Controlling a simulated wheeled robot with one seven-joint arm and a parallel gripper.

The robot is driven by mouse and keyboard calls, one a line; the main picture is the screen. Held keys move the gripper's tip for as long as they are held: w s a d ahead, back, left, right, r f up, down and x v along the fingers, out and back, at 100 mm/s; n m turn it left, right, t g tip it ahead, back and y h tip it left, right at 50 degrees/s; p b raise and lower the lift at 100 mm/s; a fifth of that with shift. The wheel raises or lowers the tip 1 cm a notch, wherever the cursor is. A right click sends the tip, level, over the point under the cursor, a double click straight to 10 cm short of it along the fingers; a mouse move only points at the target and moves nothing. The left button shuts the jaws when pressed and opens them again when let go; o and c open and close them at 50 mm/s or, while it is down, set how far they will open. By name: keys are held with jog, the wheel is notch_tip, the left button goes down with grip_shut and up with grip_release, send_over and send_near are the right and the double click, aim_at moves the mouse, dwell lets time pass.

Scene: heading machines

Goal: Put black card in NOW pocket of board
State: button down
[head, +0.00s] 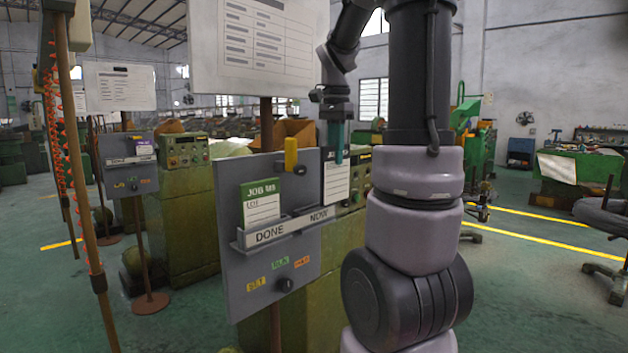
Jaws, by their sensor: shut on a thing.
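The grey board (230,285) stands on a post left of my arm. Its pocket strip reads DONE (270,234) on the left and NOW (319,215) on the right. A white card with a dark header, the black card (337,184), is upright at the board's right side, above the NOW label. My gripper (336,152) is shut on its top edge. The card's lower end is close to the NOW lip; I cannot tell whether it is inside the pocket. A green-headed JOB card (261,208) stands in the DONE pocket.
A yellow clip (291,154) and a dark knob sit at the board's top, with small coloured labels (281,262) below the pockets. A white sheet (262,48) hangs above. A green machine (318,310) stands behind the board.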

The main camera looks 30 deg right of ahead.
jog(key=w+a, duration=0.2)
jog(key=w, duration=0.4)
notch_tip(320, 180, down, 7)
jog(key=shift+w+a, duration=0.2)
jog(key=shift+w, duration=0.1)
jog(key=shift+f, duration=0.15)
jog(key=c, duration=0.9)
grip_release()
notch_tip(320, 180, up, 12)
jog(key=shift+r, duration=0.2)
jog(key=shift+s, duration=0.1)
